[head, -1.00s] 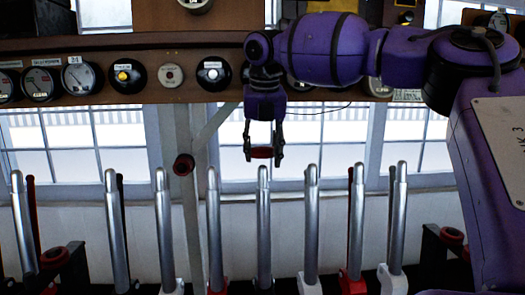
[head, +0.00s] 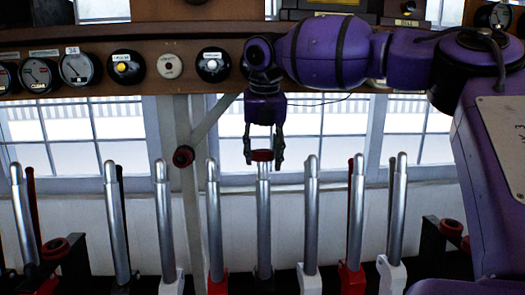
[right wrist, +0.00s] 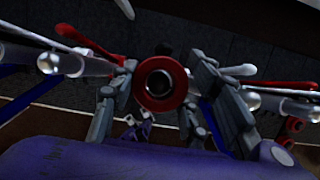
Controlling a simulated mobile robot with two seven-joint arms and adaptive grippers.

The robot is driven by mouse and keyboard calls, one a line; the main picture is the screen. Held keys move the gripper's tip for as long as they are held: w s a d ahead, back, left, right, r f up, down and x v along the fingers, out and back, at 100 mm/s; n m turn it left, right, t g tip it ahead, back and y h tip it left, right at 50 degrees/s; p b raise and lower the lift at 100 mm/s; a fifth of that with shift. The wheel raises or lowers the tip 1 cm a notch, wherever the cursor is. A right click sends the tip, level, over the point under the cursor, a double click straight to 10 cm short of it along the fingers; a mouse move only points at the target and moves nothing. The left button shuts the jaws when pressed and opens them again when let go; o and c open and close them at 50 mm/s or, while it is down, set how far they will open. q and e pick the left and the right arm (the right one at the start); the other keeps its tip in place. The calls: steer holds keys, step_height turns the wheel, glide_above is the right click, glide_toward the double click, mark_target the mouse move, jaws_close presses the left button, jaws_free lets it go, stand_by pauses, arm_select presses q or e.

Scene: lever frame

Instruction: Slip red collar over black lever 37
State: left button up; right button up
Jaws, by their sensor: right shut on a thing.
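The red collar (head: 262,155) is pinched between the fingers of my right gripper (head: 263,152), level and at the top of a silver lever (head: 264,210) with a black base (head: 263,271). In the right wrist view the collar (right wrist: 142,90) is a red ring between the fingers, and a round grey end shows inside its dark hole. The collar hides the lever's tip in the head view. I cannot tell whether the collar is around the tip or just above it. The lever's number is not readable. My left gripper is not in view.
Several silver levers stand in a row on both sides, close by, some with white bases (head: 310,280) and some with red (head: 352,280). A wooden shelf (head: 130,38) with gauges runs above.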

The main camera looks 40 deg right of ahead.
mark_target(263, 166)
steer(key=shift+f, duration=0.25)
steer(key=shift+s+a+f, duration=0.15)
steer(key=shift+s+f, duration=0.05)
steer(key=shift+f, duration=0.9)
steer(key=shift+f, duration=0.15)
steer(key=o, duration=1.1)
steer(key=shift+o, duration=0.2)
steer(key=shift+o, duration=0.9)
